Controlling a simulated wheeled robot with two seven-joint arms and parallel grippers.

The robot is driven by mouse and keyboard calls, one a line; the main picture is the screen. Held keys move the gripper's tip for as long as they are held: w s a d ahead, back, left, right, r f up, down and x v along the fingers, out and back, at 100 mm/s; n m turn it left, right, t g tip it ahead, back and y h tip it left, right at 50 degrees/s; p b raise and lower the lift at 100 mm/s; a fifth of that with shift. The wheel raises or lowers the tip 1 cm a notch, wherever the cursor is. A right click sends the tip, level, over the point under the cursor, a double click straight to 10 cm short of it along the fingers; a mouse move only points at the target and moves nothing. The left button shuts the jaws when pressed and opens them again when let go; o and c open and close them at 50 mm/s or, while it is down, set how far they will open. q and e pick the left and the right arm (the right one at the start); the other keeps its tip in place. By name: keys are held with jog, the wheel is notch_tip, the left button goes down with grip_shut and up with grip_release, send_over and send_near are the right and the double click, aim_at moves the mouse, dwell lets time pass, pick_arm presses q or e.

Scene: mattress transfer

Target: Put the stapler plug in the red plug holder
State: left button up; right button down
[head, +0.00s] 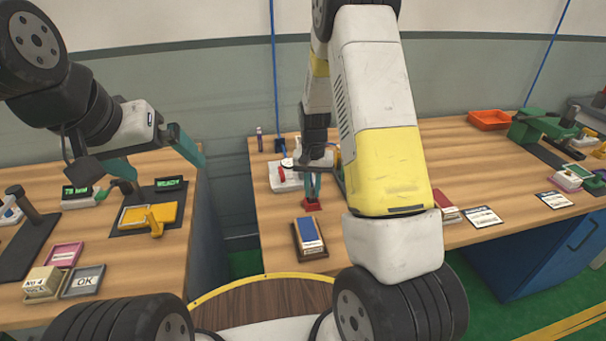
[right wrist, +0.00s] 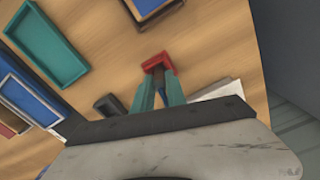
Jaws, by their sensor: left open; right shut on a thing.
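The red plug holder (head: 312,205) stands on the middle table, behind a blue-topped block. It also shows in the right wrist view (right wrist: 159,62). My right gripper (head: 312,193) points down at the holder, its teal fingertips right at it. In the right wrist view my right gripper (right wrist: 158,84) is shut on a small dark piece, apparently the stapler plug (right wrist: 157,78), whose far end meets the red holder. How deep it sits in the holder is hidden. My left gripper (head: 157,160) is open and empty above the left table.
The blue-topped block (head: 310,235) lies in a dark tray in front. The left table holds a yellow tray (head: 149,216) and several small boxes. An orange tray (head: 489,120) is at the back right.

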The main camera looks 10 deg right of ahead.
jog(key=c, duration=1.3)
grip_release()
jog(key=shift+f, duration=0.1)
jog(key=shift+c, duration=0.2)
notch_tip(320, 180, up, 12)
notch_tip(320, 180, up, 8)
jog(key=t+y, duration=0.1)
send_over(312, 187)
jog(key=s, duration=0.5)
jog(key=s+a+r+n+t, duration=0.1)
jog(key=s+r+n+t, duration=0.1)
jog(key=s+r, duration=0.3)
jog(key=s+a+r+n+t+y, duration=0.1)
jog(key=s+r+t, duration=0.2)
jog(key=s, duration=1.1)
notch_tip(312, 187, up, 2)
jog(key=shift+s+r+n, duration=0.15)
jog(key=shift+r+n, duration=0.05)
jog(key=shift+n, duration=0.2)
